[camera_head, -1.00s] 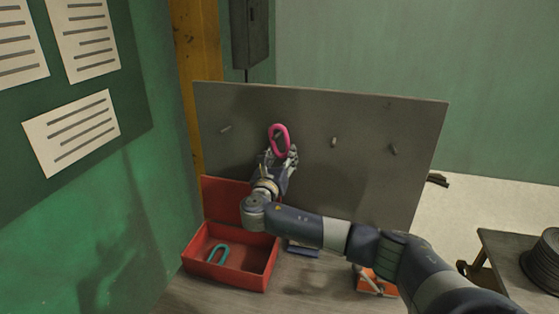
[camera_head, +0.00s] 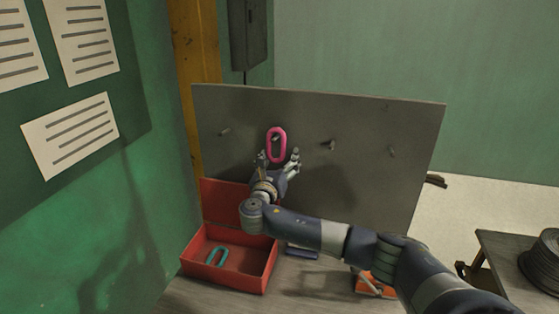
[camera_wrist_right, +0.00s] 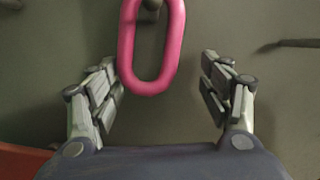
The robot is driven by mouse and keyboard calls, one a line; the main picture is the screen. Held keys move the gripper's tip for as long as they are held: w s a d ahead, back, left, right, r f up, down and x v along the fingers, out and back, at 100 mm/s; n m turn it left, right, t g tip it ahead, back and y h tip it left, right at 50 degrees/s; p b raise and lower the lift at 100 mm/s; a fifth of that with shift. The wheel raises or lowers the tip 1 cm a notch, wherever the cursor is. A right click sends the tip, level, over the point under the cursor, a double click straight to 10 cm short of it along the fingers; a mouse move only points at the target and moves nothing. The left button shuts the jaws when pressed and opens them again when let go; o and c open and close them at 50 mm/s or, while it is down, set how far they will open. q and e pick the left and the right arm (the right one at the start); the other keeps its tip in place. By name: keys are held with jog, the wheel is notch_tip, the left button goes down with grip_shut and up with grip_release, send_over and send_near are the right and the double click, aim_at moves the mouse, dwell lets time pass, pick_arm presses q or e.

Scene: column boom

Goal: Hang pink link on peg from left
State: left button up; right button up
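The pink link (camera_head: 284,147) is upright against the grey board, around the second peg from the left (camera_head: 275,137). In the right wrist view the link (camera_wrist_right: 151,86) reaches down between the fingers, and the peg (camera_wrist_right: 150,10) shows inside its loop at the top edge. My right gripper (camera_head: 278,158) is open just below and in front of the link. In the wrist view its fingers (camera_wrist_right: 162,90) are spread wide, with clear gaps beside the link. My left gripper is out of view.
The grey board (camera_head: 330,190) has other pegs, at far left (camera_head: 224,132), right of the link (camera_head: 329,144) and far right (camera_head: 392,152). An open red box (camera_head: 225,279) holding a teal link (camera_head: 210,257) stands below. A green wall is at left.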

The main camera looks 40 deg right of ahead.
jog(key=shift+s+a+f, duration=0.15)
jog(key=shift+s+a, duration=0.2)
jog(key=shift+a, duration=0.1)
jog(key=v, duration=1.1)
jog(key=shift+d, duration=0.1)
